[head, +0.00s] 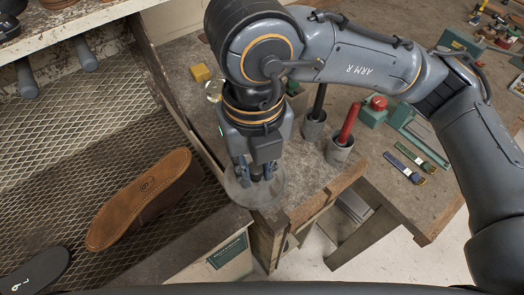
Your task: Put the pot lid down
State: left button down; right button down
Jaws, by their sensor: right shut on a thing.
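The pot lid (246,197) looks like a round, see-through grey disc. It is under my right gripper (258,176), at the near corner of the worn bench top (296,186). My right gripper points down and is shut on the lid near its middle, which the fingers partly hide. I cannot tell whether the lid touches the bench or hangs just above it. My left gripper is not in view.
Two grey cups (339,150) with a red and a black handle stand right of my gripper. A yellow block (200,73) lies behind. Left is a mesh tray (80,130) with a brown sole (140,200). Two straps (404,167) lie at right.

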jog(key=w, duration=0.1)
jog(key=w+f+p, duration=0.1)
jog(key=w, duration=0.2)
jog(key=shift+w+d+f, duration=0.2)
jog(key=shift+w+f, duration=0.1)
jog(key=shift+w, duration=0.05)
jog(key=w+f+p, duration=0.1)
jog(key=w+f, duration=0.1)
jog(key=f, duration=0.1)
jog(key=w+f+p, duration=0.1)
jog(key=w+f, duration=0.2)
jog(key=shift+w+d+f, duration=0.1)
jog(key=shift+w, duration=0.05)
jog(key=f, duration=0.3)
jog(key=shift+w+f+p, duration=0.15)
jog(key=shift+w+p, duration=0.05)
jog(key=shift+p, duration=0.1)
jog(key=shift+f, duration=0.1)
jog(key=shift+f, duration=0.1)
jog(key=shift+f+b, duration=0.15)
jog(key=shift+b, duration=0.15)
jog(key=c, duration=1.1)
grip_release()
jog(key=shift+c, duration=0.2)
